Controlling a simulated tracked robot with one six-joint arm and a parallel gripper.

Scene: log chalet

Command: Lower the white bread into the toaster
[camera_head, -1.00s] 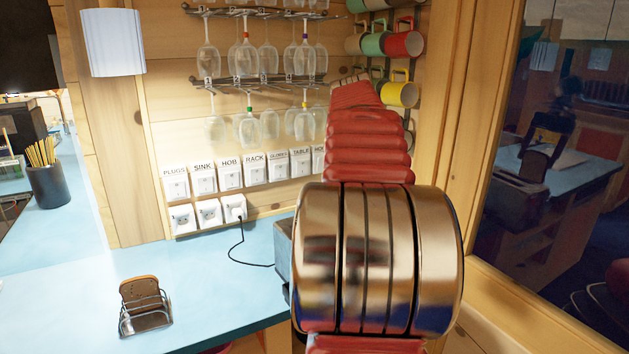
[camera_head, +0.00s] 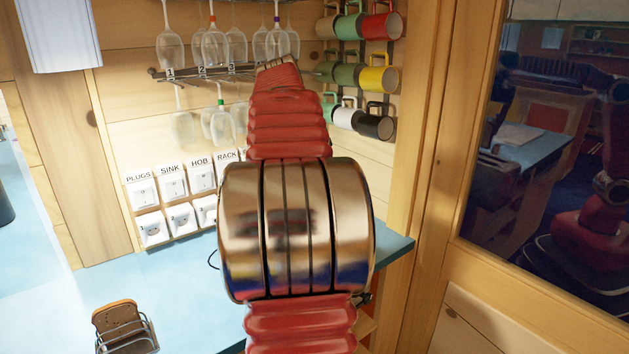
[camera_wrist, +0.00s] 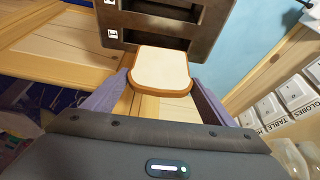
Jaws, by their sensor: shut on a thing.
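In the wrist view, a slice of white bread (camera_wrist: 160,70) with a brown crust is held between the two purple fingers of my gripper (camera_wrist: 160,86). My gripper is shut on its sides. The dark toaster (camera_wrist: 148,22) lies just beyond the slice at the top of the picture, with two long slots showing. The far edge of the bread overlaps the toaster's near edge in the picture; I cannot tell whether they touch. In the head view, my arm hides my gripper, the bread and the toaster.
A wire rack (camera_head: 127,338) with brown bread stands on the blue counter (camera_head: 190,290). Labelled sockets (camera_head: 172,182), hanging glasses (camera_head: 215,45) and mugs (camera_head: 380,78) line the wall behind. A window (camera_head: 560,130) is on the right. The wrist view shows labelled switches (camera_wrist: 295,92) at right.

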